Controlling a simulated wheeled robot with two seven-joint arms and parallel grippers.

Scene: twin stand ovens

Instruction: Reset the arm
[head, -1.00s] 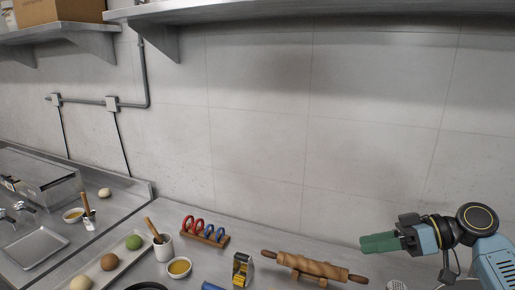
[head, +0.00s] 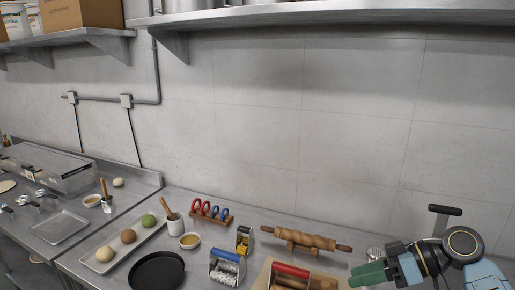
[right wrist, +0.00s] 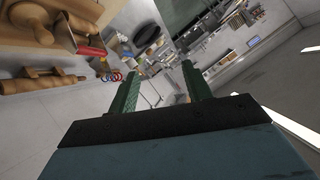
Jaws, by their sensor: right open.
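My right gripper (head: 368,274) is at the lower right of the head view, empty, with green fingers pointing left. It shows near the front right of the rolling pin (head: 305,238), with no visible contact. In the right wrist view the two green fingers (right wrist: 158,80) stand apart with nothing between them. My right arm (head: 440,262) is bent at the right edge. My left gripper is in no view.
The steel counter holds a ring rack (head: 211,212), a black pan (head: 157,271), a dough tray (head: 103,243), a roller tool (head: 227,267) and a wooden board (head: 262,277) with a red-handled tool. A shelf (head: 340,18) hangs above. The wall in between is bare.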

